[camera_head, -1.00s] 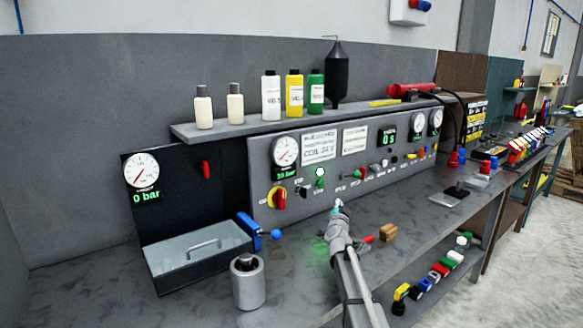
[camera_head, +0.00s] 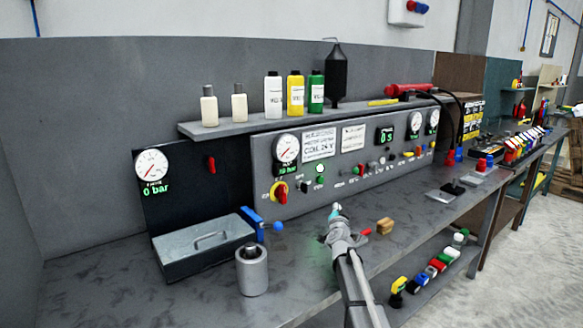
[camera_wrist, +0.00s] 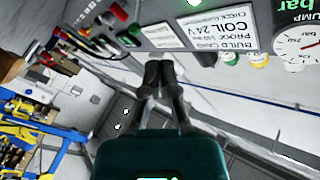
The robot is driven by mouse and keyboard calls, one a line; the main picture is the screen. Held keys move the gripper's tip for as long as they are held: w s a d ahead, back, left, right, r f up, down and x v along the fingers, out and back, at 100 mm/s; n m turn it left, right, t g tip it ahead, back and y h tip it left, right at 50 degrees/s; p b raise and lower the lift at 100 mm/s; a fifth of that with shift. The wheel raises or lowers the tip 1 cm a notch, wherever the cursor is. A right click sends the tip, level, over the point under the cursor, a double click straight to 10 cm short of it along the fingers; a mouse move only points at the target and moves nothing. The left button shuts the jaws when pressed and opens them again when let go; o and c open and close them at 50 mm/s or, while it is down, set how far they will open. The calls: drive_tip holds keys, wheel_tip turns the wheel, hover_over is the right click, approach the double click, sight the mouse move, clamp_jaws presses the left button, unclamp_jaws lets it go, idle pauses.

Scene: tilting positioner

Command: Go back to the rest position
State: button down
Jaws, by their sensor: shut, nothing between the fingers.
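My gripper (camera_head: 336,211) is over the grey bench in front of the control panel (camera_head: 318,205), at the end of my arm reaching in from the bottom. In the wrist view its two dark fingers (camera_wrist: 160,75) are together with nothing between them. The panel carries a dial gauge (camera_head: 287,149), a red and yellow rotary switch (camera_head: 281,192), coloured buttons and white label plates. The gripper appears apart from the panel. The tips are small in the head view.
A grey tray (camera_head: 206,268) with a handle, a blue lever (camera_head: 253,217) and a metal cylinder (camera_head: 252,271) stand left of my arm. A brown block (camera_head: 385,225) lies to the right. A shelf (camera_head: 230,127) with bottles hangs above. The bench front between cylinder and arm is clear.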

drive_tip(key=s+a+f+n+g+y+p, duration=0.1)
drive_tip(key=s+f+n+g, duration=0.1)
drive_tip(key=s, duration=0.3)
drive_tip(key=s+a+f+n+g+y+p, duration=0.2)
drive_tip(key=s+f+n+g, duration=0.1)
drive_tip(key=s, duration=0.3)
drive_tip(key=s+a+f+n+g+y+p, duration=0.2)
drive_tip(key=s+f+g, duration=0.1)
drive_tip(key=s, duration=0.3)
drive_tip(key=shift+s+a+g, duration=0.25)
drive_tip(key=shift+g, duration=0.35)
drive_tip(key=s+f+g, duration=0.1)
drive_tip(key=s, duration=0.3)
drive_tip(key=s+d+f+g+p, duration=0.1)
drive_tip(key=s+g, duration=0.1)
drive_tip(key=s, duration=0.1)
drive_tip(key=s+d+n+g+h+p, duration=0.1)
drive_tip(key=s, duration=0.3)
drive_tip(key=shift+s+f+g, duration=0.3)
drive_tip(key=shift+f+g, duration=0.1)
drive_tip(key=s+d+g+h+p, duration=0.1)
drive_tip(key=s+d+g, duration=0.1)
drive_tip(key=s, duration=0.4)
drive_tip(key=s+d+g+h+p, duration=0.1)
drive_tip(key=s+d+g, duration=0.1)
drive_tip(key=s, duration=0.5)
drive_tip(key=shift+s+g, duration=0.15)
drive_tip(key=shift+g, duration=0.35)
